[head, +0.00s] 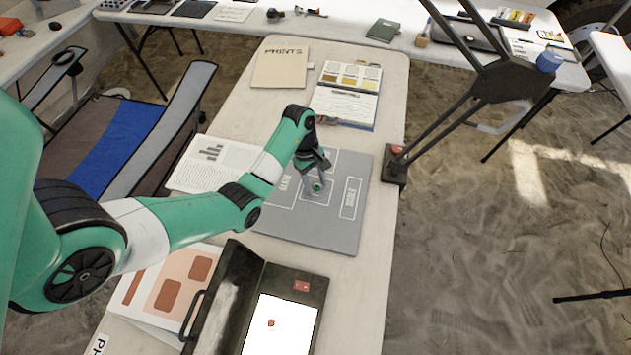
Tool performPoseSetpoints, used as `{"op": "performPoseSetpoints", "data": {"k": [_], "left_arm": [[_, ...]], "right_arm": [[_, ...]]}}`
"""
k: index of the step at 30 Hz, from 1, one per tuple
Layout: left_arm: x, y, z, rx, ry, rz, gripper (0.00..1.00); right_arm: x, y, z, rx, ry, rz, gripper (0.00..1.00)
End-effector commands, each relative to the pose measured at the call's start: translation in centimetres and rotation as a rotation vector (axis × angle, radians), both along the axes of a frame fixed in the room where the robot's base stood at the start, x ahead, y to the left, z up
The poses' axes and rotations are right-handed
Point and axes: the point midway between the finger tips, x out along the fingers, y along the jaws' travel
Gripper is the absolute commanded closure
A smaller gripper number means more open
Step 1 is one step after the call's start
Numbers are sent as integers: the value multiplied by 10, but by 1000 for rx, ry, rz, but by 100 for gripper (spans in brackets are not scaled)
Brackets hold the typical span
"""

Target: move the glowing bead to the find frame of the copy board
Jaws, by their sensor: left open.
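My left gripper (318,180) is over the board's middle, pointing down and open. A small reddish piece (271,322) lies on the bright white panel (288,337) of an open dark case at the front. Which one is the glowing bead is unclear. My right gripper is out of view.
A dark lamp stand (394,176) rises at the board's right edge, its arms reaching up. A PRINTS folder (279,67) and a chart board (345,103) lie behind the board. An open booklet (215,163) is left, partly under my arm. Sand lies right of the table.

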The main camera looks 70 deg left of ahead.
Motion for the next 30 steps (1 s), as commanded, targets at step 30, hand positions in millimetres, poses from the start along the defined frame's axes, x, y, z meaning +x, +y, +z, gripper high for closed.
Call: {"op": "performPoseSetpoints", "data": {"k": [30], "left_arm": [[-11, 30, 119, -3, -3, 1, 48]], "right_arm": [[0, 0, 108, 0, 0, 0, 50]]}}
